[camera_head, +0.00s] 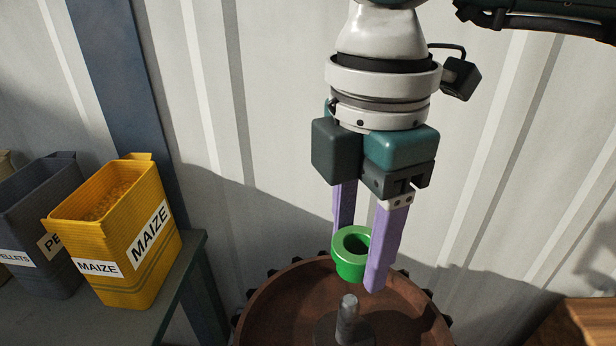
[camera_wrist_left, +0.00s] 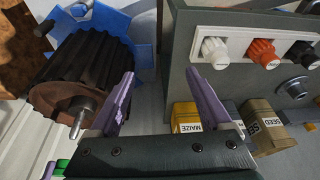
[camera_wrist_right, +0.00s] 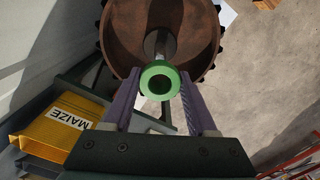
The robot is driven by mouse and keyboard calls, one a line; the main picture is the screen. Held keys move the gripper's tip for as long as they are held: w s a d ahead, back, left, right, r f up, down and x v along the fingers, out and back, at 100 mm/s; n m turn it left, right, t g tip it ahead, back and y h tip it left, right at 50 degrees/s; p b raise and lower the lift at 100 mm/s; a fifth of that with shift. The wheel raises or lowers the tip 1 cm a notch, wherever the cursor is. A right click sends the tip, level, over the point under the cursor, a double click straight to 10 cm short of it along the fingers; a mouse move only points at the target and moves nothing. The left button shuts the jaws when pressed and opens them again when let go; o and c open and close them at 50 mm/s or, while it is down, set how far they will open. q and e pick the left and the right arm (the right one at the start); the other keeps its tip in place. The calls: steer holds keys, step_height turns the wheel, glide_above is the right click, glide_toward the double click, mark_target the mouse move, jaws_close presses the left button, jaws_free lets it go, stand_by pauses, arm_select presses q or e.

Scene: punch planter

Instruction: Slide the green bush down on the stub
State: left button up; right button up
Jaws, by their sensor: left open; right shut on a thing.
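The green bush (camera_head: 351,266) is a short ring with a hole, held between the purple fingers of my right gripper (camera_head: 362,262). In the head view it is above and apart from the grey stub (camera_head: 347,318), which stands up from the brown round wheel (camera_head: 283,290). In the right wrist view the bush (camera_wrist_right: 147,83) shows in front of the stub (camera_wrist_right: 158,45), between the fingers. My left gripper (camera_wrist_left: 167,105) shows only in its own wrist view, open and empty. That view also shows the stub (camera_wrist_left: 80,122) on the toothed wheel, left of the fingers.
A yellow maize bin (camera_head: 112,245) and a dark pellets bin (camera_head: 38,225) stand on a bench at left. A wooden box (camera_head: 585,322) is at lower right. A panel with several knobs (camera_wrist_left: 262,52) shows in the left wrist view. A corrugated wall is close behind.

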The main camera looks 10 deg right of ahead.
mark_target(351, 300)
steer(key=shift+f+b, duration=1.1)
steer(key=shift+f, duration=0.7)
steer(key=shift+f, duration=0.5)
stand_by(0.5)
steer(key=shift+f+b, duration=0.6)
steer(key=shift+b, duration=0.05)
steer(key=shift+f+b, duration=0.8)
steer(key=shift+f, duration=0.25)
steer(key=shift+f+b, duration=0.85)
steer(key=shift+f, duration=0.3)
steer(key=shift+f+b, duration=1.15)
steer(key=shift+f, duration=0.4)
steer(key=o, duration=1.4)
